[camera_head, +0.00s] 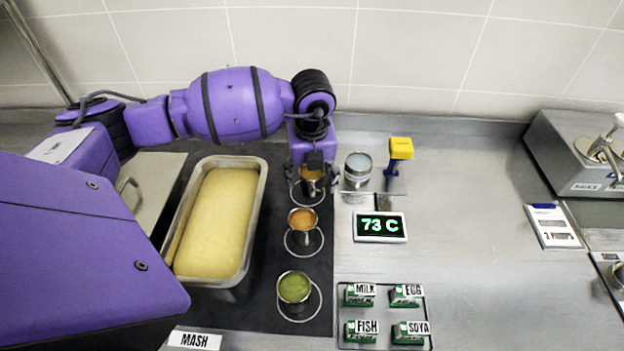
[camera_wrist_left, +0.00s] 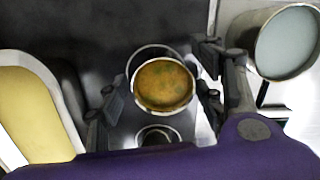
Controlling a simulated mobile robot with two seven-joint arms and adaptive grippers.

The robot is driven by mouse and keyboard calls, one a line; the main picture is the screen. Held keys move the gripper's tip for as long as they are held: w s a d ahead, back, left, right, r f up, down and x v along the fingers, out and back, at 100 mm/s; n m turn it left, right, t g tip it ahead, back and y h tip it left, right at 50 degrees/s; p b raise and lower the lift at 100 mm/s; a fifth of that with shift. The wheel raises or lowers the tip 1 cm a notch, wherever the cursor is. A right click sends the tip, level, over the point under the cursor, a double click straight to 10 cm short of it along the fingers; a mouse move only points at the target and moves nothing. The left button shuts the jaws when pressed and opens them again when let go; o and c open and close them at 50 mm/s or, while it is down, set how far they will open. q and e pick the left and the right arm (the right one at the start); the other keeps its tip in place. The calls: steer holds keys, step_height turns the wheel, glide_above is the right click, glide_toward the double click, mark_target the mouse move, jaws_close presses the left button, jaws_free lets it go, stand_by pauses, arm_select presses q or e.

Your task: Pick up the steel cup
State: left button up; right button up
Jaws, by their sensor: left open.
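My left gripper (camera_head: 313,172) is open and points down over a small steel cup (camera_head: 312,187) at the back of the row on the dark mat. In the left wrist view this cup (camera_wrist_left: 163,86) holds an orange-brown soup with green flecks and sits in a wire ring. The open fingers (camera_wrist_left: 162,98) stand apart on either side of it, with nothing held. In the head view the gripper partly hides the cup. A wider steel cup (camera_head: 357,179) with pale liquid stands just right of the gripper. My right gripper is not in view.
Cups of orange (camera_head: 302,221) and green (camera_head: 294,289) food stand in front in wire rings. A mash pan (camera_head: 262,215) lies left. A yellow-topped probe (camera_head: 400,149), a 73 C display (camera_head: 380,227) and an allergen-label tray (camera_head: 383,313) are right.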

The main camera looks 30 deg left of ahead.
arm_select(q)
steer(key=shift+f, duration=0.55)
steer(key=c, duration=1.4)
steer(key=shift+r, duration=0.1)
